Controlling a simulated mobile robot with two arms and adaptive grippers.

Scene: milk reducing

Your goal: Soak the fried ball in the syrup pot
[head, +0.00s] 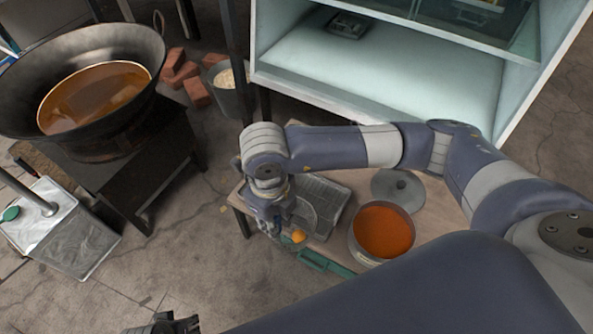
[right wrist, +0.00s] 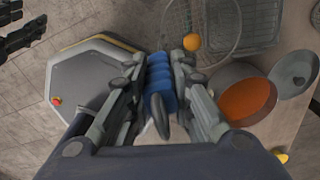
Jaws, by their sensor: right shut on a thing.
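My right gripper (head: 270,222) is shut on the blue ridged handle (right wrist: 160,88) of a round strainer (right wrist: 238,32). The small orange fried ball (head: 298,237) lies in the strainer, near its rim; the ball also shows in the right wrist view (right wrist: 191,42). The syrup pot (head: 353,240) stands open to the right of the strainer, full of orange-red syrup (head: 384,232). The ball and strainer are apart from the pot. My left gripper (right wrist: 20,35) shows only partly at the edge of the right wrist view, its dark fingers apart and empty.
The pot's grey lid (head: 398,185) lies behind the pot on the table. A wire rack tray (head: 325,205) lies beside the strainer. A large oil wok (head: 140,60) stands at the left, and a glass cabinet (head: 400,70) stands behind the table.

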